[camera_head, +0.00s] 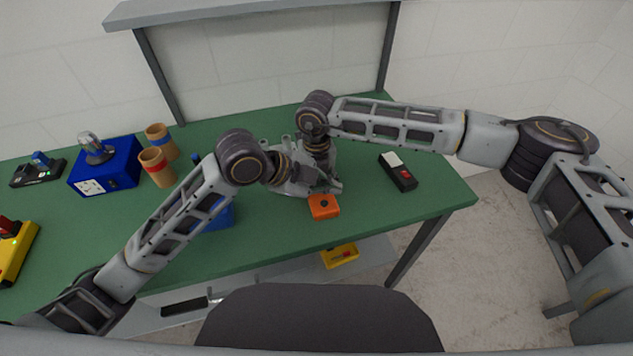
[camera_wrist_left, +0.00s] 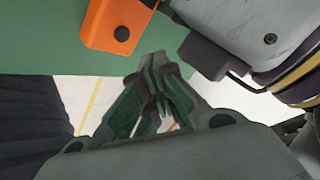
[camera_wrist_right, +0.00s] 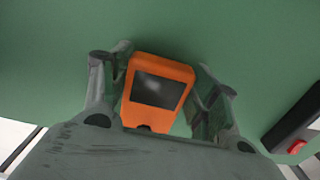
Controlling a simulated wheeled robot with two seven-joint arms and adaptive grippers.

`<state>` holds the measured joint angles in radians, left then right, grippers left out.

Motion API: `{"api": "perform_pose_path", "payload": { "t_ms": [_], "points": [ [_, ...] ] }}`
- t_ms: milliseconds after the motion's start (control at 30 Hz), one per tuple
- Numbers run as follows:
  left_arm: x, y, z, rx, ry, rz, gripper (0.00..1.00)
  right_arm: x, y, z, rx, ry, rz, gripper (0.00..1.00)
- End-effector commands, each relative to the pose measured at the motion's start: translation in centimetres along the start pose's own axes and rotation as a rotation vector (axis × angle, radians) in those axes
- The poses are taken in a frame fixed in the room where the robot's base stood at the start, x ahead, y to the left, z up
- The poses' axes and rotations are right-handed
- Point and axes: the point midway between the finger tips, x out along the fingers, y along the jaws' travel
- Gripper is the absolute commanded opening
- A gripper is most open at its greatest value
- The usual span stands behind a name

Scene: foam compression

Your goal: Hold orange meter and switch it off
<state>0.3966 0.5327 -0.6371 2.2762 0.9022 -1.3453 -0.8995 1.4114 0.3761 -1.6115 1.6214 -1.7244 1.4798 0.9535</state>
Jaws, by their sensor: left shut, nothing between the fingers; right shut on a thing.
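The orange meter (camera_head: 323,207) is near the front edge of the green table in the head view. In the right wrist view the orange meter (camera_wrist_right: 157,91) shows a dark screen and part of a black knob, between the fingers of my right gripper (camera_wrist_right: 160,85), which is shut on its sides. In the left wrist view the meter (camera_wrist_left: 108,22) shows its black round knob at the upper left. My left gripper (camera_wrist_left: 158,65) is shut and empty, its fingertips together just below and right of the meter, apart from it in the picture. In the head view the arms partly hide both grippers.
A black box with a red switch (camera_head: 403,178) lies right of the meter. Left are a blue box with a metal top (camera_head: 105,172), two cardboard tubes (camera_head: 157,166) and a yellow device (camera_head: 13,250). A yellow item (camera_head: 340,256) sits on the lower shelf. Both arms are close together.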

Motion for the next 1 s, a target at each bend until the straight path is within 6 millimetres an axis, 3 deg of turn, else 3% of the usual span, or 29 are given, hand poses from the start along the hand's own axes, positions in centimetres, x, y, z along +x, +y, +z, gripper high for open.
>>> {"api": "perform_pose_path", "payload": {
  "t_ms": [400, 733, 767, 933, 1000],
  "points": [
    [-1.7, -1.2, -1.2, 0.002, -0.001, -0.001, 0.0, 0.0, 0.0, 0.0, 0.0, 0.0, 0.0, 0.31],
    [-1.9, -1.3, -1.4, 0.001, -0.001, 0.0, 0.0, 0.0, 0.0, 0.0, 0.0, 0.0, 0.0, 0.31],
    [-1.9, -1.3, -1.4, 0.001, -0.001, 0.0, 0.0, 0.0, 0.0, 0.0, 0.0, 0.0, 0.0, 0.63],
    [-1.9, -1.3, -1.4, 0.001, 0.0, 0.0, 0.0, 0.0, 0.0, 0.0, 0.0, 0.0, 0.0, 0.85],
    [-1.9, -1.3, -1.4, 0.001, 0.0, 0.0, 0.0, 0.0, 0.0, 0.0, 0.0, 0.0, 0.0, 0.85]
  ]
}}
